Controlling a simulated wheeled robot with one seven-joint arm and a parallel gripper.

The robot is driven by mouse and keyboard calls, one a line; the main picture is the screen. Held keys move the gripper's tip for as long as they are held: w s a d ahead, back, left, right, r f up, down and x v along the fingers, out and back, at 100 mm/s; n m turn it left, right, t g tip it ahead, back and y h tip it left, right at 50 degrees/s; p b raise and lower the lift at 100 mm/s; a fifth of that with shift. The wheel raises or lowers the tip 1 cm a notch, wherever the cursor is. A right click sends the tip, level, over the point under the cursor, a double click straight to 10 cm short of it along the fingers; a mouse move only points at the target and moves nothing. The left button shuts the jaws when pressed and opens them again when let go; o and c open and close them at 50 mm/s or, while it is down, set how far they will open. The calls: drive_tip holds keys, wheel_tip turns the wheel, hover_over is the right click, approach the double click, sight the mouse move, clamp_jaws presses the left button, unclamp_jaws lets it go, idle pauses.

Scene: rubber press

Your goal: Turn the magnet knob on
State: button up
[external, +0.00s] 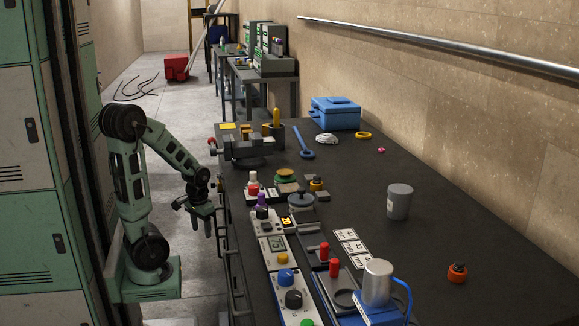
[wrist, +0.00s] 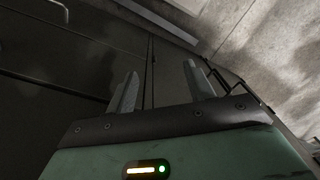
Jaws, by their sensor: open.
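A row of control panels lies along the left side of the dark table. A black knob (external: 294,298) and a blue knob (external: 286,276) sit on the front panel. Another black knob (external: 262,213) sits on the panel farther back, by a purple piece (external: 262,200). I cannot tell which is the magnet knob; labels are too small to read. My gripper (external: 217,234) hangs beside the table's left edge, apart from the panels. In the wrist view its two fingers (wrist: 160,86) are spread and empty, with dark cabinet-like surfaces beyond; no knob shows there.
The table (external: 440,240) has a vise (external: 250,143), a grey cup (external: 399,201), a metal cylinder (external: 378,283) on a blue base, red-handled parts (external: 324,251) and a blue toolbox (external: 336,113). Handles line the table's left side near my gripper. Green lockers (external: 30,220) stand left.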

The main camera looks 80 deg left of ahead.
drive_tip(key=w+r+p, duration=0.3)
drive_tip(key=r+p, duration=3.7)
drive_tip(key=r, duration=0.1)
drive_tip(key=n+b, duration=0.4)
drive_tip(key=b, duration=0.2)
hover_over(254, 186)
wheel_tip(254, 186, down, 5)
drive_tip(key=shift+g, duration=0.3)
wheel_tip(254, 186, down, 17)
drive_tip(key=shift+d+r+p, duration=0.15)
drive_tip(key=shift+r+p, duration=0.05)
drive_tip(key=shift+p, duration=0.25)
drive_tip(key=c, duration=1)
